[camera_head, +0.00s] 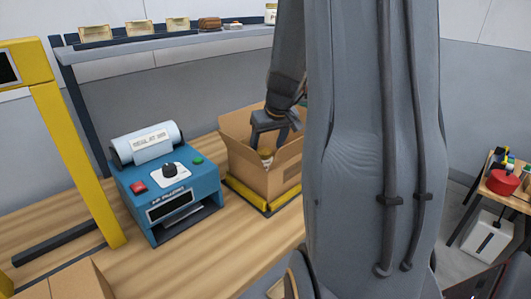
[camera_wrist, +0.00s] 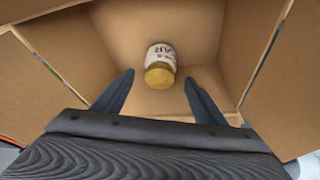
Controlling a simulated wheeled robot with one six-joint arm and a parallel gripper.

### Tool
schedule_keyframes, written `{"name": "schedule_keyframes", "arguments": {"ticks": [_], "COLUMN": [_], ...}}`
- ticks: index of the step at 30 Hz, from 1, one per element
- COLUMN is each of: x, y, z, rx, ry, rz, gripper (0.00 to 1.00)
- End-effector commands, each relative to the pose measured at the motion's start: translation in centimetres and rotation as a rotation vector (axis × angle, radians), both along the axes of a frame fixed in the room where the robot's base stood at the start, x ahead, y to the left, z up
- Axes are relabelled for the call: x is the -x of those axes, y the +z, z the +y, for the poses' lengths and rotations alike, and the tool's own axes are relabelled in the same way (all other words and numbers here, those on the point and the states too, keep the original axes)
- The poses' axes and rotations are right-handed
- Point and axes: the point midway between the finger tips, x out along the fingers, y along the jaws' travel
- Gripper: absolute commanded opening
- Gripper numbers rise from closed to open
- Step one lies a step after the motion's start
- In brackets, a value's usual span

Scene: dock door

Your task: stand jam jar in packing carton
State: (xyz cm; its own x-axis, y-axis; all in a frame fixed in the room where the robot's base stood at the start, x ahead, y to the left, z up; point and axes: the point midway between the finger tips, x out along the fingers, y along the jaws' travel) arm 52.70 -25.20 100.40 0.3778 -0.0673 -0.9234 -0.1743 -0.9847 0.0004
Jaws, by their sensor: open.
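The packing carton (camera_head: 267,177) stands open on a yellow-edged platform on the bench in the head view. My gripper (camera_head: 272,140) reaches down into it from above. In the wrist view the jam jar (camera_wrist: 160,64), with a pale label and a gold lid, is inside the carton (camera_wrist: 215,75). It appears tilted or seen at an angle; I cannot tell whether it stands upright. My gripper (camera_wrist: 158,96) is open, its two dark fingers on either side of the lid's near end, with gaps to the jar.
A blue label printer (camera_head: 165,190) stands left of the carton. A yellow post frame (camera_head: 80,150) is farther left. A shelf (camera_head: 170,43) with several small items runs behind. A side table (camera_head: 505,190) with a red object is at right. My arm hides much of the middle.

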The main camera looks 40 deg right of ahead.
Motion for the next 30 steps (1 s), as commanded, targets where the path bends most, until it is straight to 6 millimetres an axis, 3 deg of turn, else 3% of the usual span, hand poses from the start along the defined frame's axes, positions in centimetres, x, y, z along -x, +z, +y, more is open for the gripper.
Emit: {"name": "schedule_keyframes", "arguments": {"ticks": [6,13,30], "x": [1.5,2.6,3.0], "y": [3.7,6.4,7.2], "z": [0.2,0.5,0.5], "rx": [0.003,0.001,-0.001], "ry": [0.0,0.0,-0.001], "rz": [-0.003,-0.001,0.001], "gripper": [0.65,0.65,0.65]}}
